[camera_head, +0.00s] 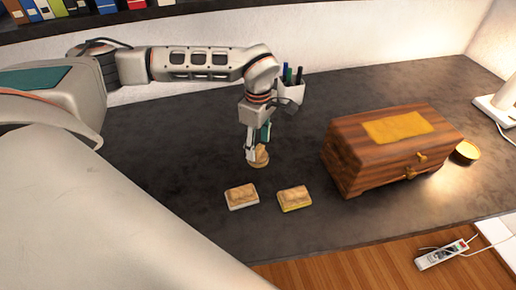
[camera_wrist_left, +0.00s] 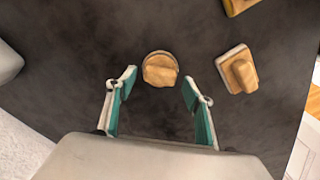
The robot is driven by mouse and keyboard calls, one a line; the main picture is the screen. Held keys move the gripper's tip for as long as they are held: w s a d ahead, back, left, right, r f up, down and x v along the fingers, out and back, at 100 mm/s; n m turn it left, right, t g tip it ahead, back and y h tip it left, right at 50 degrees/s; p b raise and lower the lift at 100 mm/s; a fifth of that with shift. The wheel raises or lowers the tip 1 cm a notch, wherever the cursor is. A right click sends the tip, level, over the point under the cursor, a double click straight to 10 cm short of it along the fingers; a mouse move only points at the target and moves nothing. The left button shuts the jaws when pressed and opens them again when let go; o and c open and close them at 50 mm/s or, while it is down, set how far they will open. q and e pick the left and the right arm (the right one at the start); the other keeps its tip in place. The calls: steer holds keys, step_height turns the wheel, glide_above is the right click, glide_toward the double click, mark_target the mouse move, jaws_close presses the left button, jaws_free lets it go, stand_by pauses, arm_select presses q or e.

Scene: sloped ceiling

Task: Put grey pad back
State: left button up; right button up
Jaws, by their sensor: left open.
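No piece is plainly all grey. A round piece (camera_head: 259,158) with a tan, lumpy top lies on the dark desk; its rim looks greyish in the left wrist view (camera_wrist_left: 160,70). A rectangular piece (camera_head: 241,196) with a tan top and pale grey-white base lies nearer the front; it also shows in the left wrist view (camera_wrist_left: 238,69). A similar piece with a yellow base (camera_head: 294,199) lies to its right. My left gripper (camera_head: 257,148) is open, pointing down at the round piece, which appears between and just beyond its fingertips. I cannot tell whether they touch. My right gripper is out of view.
A wooden box (camera_head: 362,158) with a yellow top panel and small knobs stands on the right. A white pen cup (camera_head: 291,92) stands behind my gripper. The desk's front right is clear.

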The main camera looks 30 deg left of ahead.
mark_target(258, 149)
arm_select(q)
step_height(258, 149, up, 10)
steer(key=shift+f, duration=0.25)
stand_by(0.6)
